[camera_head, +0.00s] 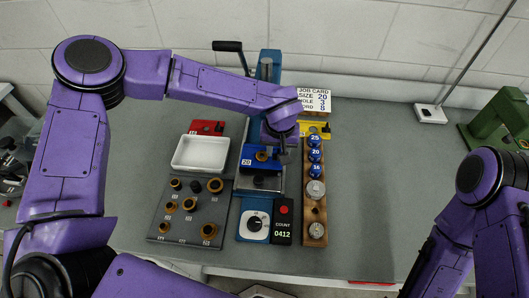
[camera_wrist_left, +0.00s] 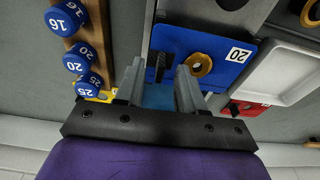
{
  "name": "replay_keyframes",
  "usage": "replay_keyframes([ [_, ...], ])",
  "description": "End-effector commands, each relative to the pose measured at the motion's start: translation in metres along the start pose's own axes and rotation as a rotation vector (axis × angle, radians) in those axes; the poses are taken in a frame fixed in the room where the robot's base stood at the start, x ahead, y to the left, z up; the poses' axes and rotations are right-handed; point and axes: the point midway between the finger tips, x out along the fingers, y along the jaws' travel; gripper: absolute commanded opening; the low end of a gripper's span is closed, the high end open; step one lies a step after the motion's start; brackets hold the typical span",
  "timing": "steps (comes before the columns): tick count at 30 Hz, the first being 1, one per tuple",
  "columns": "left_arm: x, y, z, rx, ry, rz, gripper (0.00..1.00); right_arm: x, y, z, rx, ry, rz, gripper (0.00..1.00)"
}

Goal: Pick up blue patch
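A blue plate (camera_head: 262,167) marked 20 sits on the blue press in the middle of the bench. It carries a gold ring and also shows in the left wrist view (camera_wrist_left: 222,52), with a dark ribbed knob (camera_wrist_left: 160,66) beside the ring. Which blue thing is the patch, I cannot tell for certain. My left gripper (camera_head: 284,154) is at the right side of this plate. In the left wrist view its two fingers (camera_wrist_left: 158,75) are apart, with the knob showing between them and nothing clearly held. My right gripper is out of view.
A wooden rack (camera_head: 314,212) with blue knobs marked 25, 20 and 16 stands close right of the press. A white tray (camera_head: 201,153) and a dark board (camera_head: 187,227) with several gold rings lie left. A counter (camera_head: 283,221) is in front.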

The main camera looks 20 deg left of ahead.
Motion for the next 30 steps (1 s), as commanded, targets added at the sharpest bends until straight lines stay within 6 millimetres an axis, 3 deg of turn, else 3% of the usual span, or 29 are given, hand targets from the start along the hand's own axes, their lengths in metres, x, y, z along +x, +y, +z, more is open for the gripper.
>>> replay_keyframes([
  [5,0.001,0.001,0.0,0.001,0.001,0.0,0.38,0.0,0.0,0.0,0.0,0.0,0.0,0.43],
  [6,0.001,0.001,0.0,0.001,0.001,0.0,0.32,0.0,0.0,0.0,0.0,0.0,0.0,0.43],
  [9,0.001,0.001,0.0,0.001,0.001,0.0,0.0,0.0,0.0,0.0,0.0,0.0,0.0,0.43],
  [22,-0.002,0.001,-0.001,0.001,0.002,0.001,0.0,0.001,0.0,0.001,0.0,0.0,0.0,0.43],
  [30,-0.031,0.001,-0.005,0.001,0.004,0.002,0.0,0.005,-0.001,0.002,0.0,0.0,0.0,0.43],
])
